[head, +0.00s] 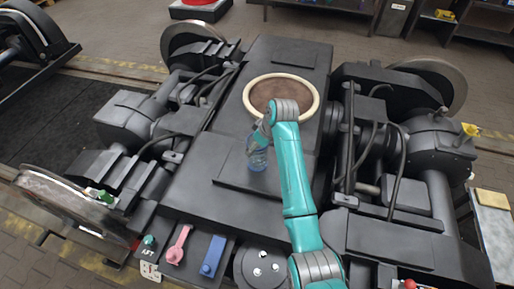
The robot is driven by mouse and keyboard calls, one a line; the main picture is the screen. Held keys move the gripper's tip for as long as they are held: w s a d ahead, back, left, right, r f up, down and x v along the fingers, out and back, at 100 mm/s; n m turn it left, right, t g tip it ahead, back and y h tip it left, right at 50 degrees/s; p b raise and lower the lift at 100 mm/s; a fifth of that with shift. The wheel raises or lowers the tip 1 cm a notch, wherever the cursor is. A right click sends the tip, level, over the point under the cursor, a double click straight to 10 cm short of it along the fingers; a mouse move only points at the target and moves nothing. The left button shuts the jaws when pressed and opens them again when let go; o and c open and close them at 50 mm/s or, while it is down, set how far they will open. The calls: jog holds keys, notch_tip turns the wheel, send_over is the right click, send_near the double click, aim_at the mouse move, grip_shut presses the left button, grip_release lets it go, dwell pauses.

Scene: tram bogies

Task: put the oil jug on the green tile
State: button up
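My gripper (257,142) points down over the middle of the dark bogie frame (200,185), at the end of my teal arm. A small bluish, see-through vessel (258,160) is right at its fingertips, above or on the raised plate; whether it is held or is the oil jug I cannot tell. A small yellow spouted thing (468,131) sits on the bogie at the far right. A small green piece (105,197) lies on the left side, above the wheel; it is too small to tell whether it is a tile. No clear green tile shows.
A round pivot with a cream rim (281,77) lies just beyond my gripper. A pink lever (177,246) and a blue lever (212,257) stand at the front. Motors, hoses and wheels flank the frame. Shelves (447,22) stand at the back right.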

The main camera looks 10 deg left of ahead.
jog(key=shift+f, duration=0.75)
jog(key=o, duration=1.6)
jog(key=shift+f, duration=0.15)
